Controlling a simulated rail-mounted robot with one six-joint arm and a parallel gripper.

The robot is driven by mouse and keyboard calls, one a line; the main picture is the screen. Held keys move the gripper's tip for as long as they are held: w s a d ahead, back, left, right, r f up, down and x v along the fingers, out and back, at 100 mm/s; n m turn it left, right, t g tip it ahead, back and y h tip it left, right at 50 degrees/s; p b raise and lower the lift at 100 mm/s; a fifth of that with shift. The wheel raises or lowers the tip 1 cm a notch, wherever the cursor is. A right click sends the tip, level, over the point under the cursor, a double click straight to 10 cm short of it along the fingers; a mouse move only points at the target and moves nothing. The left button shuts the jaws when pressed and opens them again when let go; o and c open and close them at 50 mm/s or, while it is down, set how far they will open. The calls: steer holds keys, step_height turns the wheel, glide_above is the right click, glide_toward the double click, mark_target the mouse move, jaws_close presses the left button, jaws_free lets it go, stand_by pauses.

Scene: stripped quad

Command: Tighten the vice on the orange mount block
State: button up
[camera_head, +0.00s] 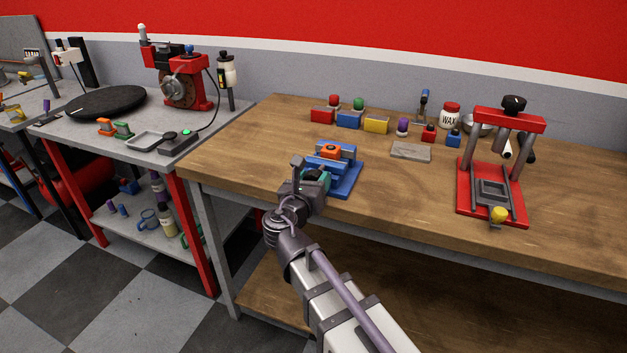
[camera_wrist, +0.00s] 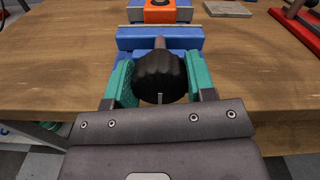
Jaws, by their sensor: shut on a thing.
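The blue vice (camera_head: 345,182) stands near the front edge of the wooden bench, and it also shows in the wrist view (camera_wrist: 160,37). The orange mount block (camera_head: 330,152) sits at the vice's jaws; in the wrist view the block (camera_wrist: 159,12) is at the top, partly cut off by the frame. My gripper (camera_wrist: 160,82) is shut on the vice's black knob (camera_wrist: 160,72), with one green finger pad on each side. The knob's shaft runs into the front of the vice. In the head view my gripper hides most of the knob.
A grey flat block (camera_head: 411,151) lies right of the vice. A red press (camera_head: 490,195) stands further right. Several coloured blocks, a wax jar (camera_head: 449,117) and a bowl line the back. The bench between vice and press front is clear.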

steer(key=shift+m, duration=0.3)
steer(key=m, duration=0.3)
steer(key=shift+m, duration=0.4)
steer(key=m, duration=0.4)
steer(key=shift+m, duration=0.3)
steer(key=m, duration=0.7)
steer(key=shift+m, duration=0.4)
steer(key=o, duration=0.9)
steer(key=shift+o, duration=0.2)
